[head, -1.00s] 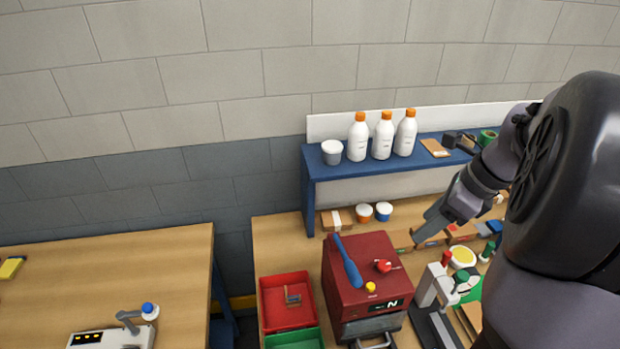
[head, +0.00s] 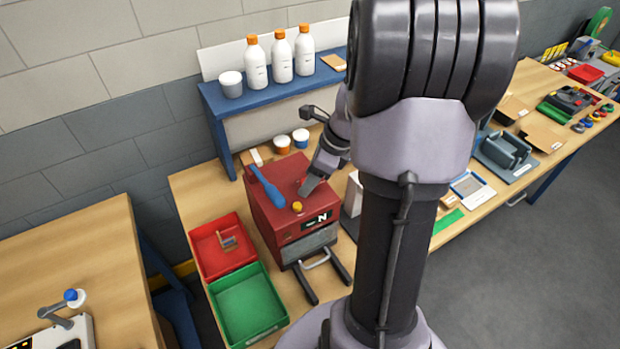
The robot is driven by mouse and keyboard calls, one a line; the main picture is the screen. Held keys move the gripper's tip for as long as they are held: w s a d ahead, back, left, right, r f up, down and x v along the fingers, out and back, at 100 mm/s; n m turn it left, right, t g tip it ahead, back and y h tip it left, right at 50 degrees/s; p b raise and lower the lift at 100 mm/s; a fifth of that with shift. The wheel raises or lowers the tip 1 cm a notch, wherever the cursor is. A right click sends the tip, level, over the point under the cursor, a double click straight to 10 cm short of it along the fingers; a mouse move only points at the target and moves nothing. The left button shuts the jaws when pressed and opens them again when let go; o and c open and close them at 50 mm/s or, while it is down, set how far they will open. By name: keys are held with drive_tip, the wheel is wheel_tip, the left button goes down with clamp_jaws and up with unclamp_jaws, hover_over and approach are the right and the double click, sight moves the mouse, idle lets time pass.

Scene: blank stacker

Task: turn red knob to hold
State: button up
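The red machine (head: 270,214) stands on the wooden bench, with a blue lever (head: 267,187) and a yellow button (head: 297,207) on its top. A dark display (head: 318,219) on its front edge shows the letter N. My gripper (head: 307,190) points down at the right part of the machine's top, where the red knob sits. The gripper covers most or all of the knob, so its pointer direction is not readable. I cannot tell whether the fingers touch the knob or whether they are apart.
A red bin (head: 208,252) with a small item and an empty green bin (head: 248,302) stand left of the machine. Two small tubs (head: 282,145) stand behind the machine.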

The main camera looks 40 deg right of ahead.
drive_tip(key=shift+c, duration=0.2)
clamp_jaws()
drive_tip(key=shift+r+n, duration=0.1)
drive_tip(key=shift+n, duration=0.2)
drive_tip(key=n+g+y+p, duration=0.1)
drive_tip(key=n+p, duration=0.1)
drive_tip(key=n, duration=0.1)
drive_tip(key=shift+w+d+r+p, duration=0.1)
drive_tip(key=shift+p, duration=0.3)
drive_tip(key=n+g+p, duration=0.1)
drive_tip(key=n+p, duration=0.1)
drive_tip(key=n, duration=0.1)
drive_tip(key=n+g+y+p, duration=0.1)
drive_tip(key=n+p, duration=0.1)
drive_tip(key=shift+w+d+n, duration=0.1)
drive_tip(key=shift+w+n, duration=0.1)
drive_tip(key=shift+n, duration=0.2)
drive_tip(key=n+p, duration=0.1)
drive_tip(key=n, duration=0.1)
drive_tip(key=n+g+p, duration=0.1)
drive_tip(key=n, duration=0.1)
drive_tip(key=shift+w+n+g+p, duration=0.15)
drive_tip(key=shift+n+g+p, duration=0.15)
drive_tip(key=shift+p, duration=0.1)
drive_tip(key=shift+w+n+g+p, duration=0.15)
drive_tip(key=shift+n+g+p, duration=0.7)
drive_tip(key=shift+n, duration=1.05)
drive_tip(key=shift+h, duration=0.3)
